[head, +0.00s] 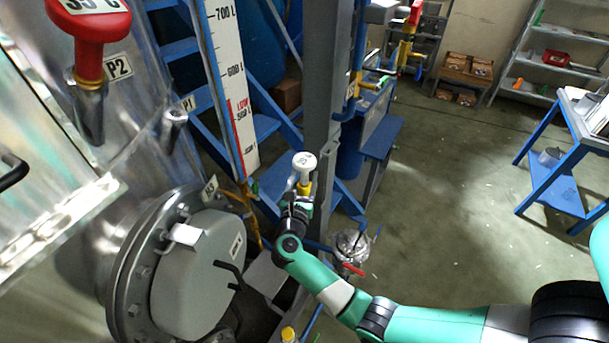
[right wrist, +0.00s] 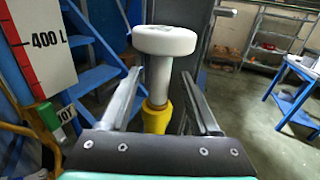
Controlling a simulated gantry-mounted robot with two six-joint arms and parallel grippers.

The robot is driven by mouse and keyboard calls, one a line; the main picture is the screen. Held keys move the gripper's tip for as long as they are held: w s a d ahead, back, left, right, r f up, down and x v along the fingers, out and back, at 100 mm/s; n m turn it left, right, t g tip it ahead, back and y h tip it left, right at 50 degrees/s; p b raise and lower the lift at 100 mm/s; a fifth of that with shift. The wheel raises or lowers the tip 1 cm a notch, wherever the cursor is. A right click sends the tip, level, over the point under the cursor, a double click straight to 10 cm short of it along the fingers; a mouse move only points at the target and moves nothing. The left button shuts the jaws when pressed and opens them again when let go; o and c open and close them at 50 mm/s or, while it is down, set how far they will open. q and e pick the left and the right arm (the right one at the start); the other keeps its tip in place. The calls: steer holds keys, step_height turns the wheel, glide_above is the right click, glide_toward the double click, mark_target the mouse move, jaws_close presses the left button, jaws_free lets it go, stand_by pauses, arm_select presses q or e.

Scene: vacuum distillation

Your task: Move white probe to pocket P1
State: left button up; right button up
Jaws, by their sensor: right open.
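The white probe (head: 304,162) stands upright, its round white head on a grey stem. In the right wrist view the white probe (right wrist: 165,40) has its lower end at a yellow fitting (right wrist: 155,116). My right gripper (head: 299,194) is at the probe; in its wrist view the open fingers (right wrist: 159,78) flank the stem with gaps on both sides. Pocket P1 (head: 173,125) is a short metal stub on the tank wall, beside its P1 label (head: 187,103). It holds no probe. My left gripper is not in view.
A red probe (head: 90,30) stands in pocket P2 on the tank (head: 140,75). A round flanged hatch (head: 195,275) juts out below P1.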

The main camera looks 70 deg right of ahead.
mark_target(303, 168)
jaws_close()
stand_by(0.5)
stand_by(0.3)
steer(key=shift+r+p, duration=2.2)
steer(key=shift+r, duration=0.35)
steer(key=shift+r+p, duration=2.2)
steer(key=shift+r, duration=0.3)
